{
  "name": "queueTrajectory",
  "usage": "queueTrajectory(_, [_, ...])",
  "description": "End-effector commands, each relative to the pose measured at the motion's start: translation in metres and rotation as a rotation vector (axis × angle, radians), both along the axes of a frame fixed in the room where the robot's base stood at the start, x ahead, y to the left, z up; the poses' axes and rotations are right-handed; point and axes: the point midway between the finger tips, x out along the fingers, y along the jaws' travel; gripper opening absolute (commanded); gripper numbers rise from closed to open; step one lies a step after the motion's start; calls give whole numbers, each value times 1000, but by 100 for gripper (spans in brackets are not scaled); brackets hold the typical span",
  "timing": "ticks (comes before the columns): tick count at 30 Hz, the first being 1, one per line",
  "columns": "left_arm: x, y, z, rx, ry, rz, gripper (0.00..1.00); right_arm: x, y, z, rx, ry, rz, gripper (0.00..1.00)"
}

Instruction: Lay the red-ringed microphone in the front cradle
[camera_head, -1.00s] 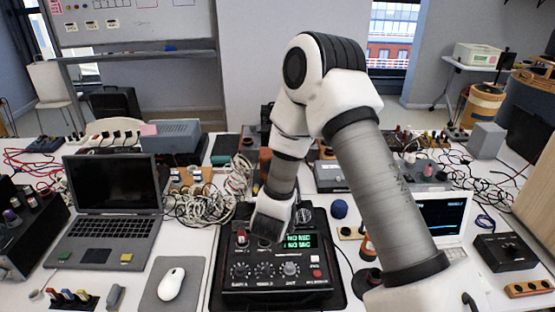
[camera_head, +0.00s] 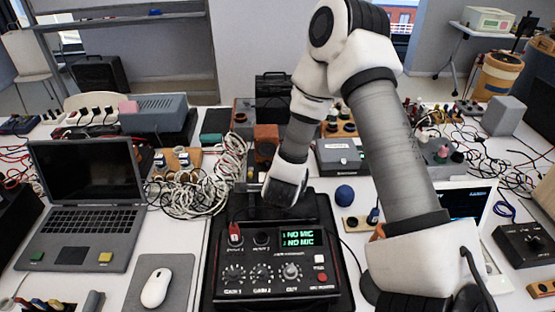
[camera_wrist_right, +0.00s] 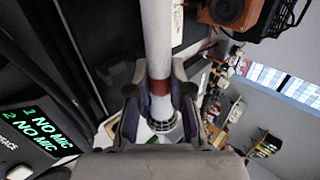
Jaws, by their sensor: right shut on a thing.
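My right gripper (camera_wrist_right: 160,100) is shut on the red-ringed microphone. In the right wrist view the microphone (camera_wrist_right: 158,40) has a pale grey, long body, a dark red ring between the fingers and a dark mesh head just past them. In the head view my right gripper (camera_head: 283,190) is over the back part of the black mixer unit (camera_head: 280,262); the microphone is hard to make out there. The mixer's green display (camera_head: 298,238) reads NO MIC on two lines. I cannot make out the front cradle for certain. My left gripper is not in view.
A laptop (camera_head: 85,215) stands left of the mixer, with a mouse (camera_head: 156,288) on a grey mat in front. Tangled white cables (camera_head: 205,185) lie behind. A blue ball-shaped thing (camera_head: 344,194) stands right of my gripper. My right arm covers part of the right side.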

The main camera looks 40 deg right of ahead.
Motion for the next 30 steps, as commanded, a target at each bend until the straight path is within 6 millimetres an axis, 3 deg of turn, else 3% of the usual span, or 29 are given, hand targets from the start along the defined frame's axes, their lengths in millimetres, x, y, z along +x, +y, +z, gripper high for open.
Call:
queueTrajectory(19, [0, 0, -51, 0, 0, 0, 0, 0, 0, -58, -1, -1, 0, 0])
queueTrajectory(30, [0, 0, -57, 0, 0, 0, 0, 0, 0, -65, -1, -1, 0, 0])
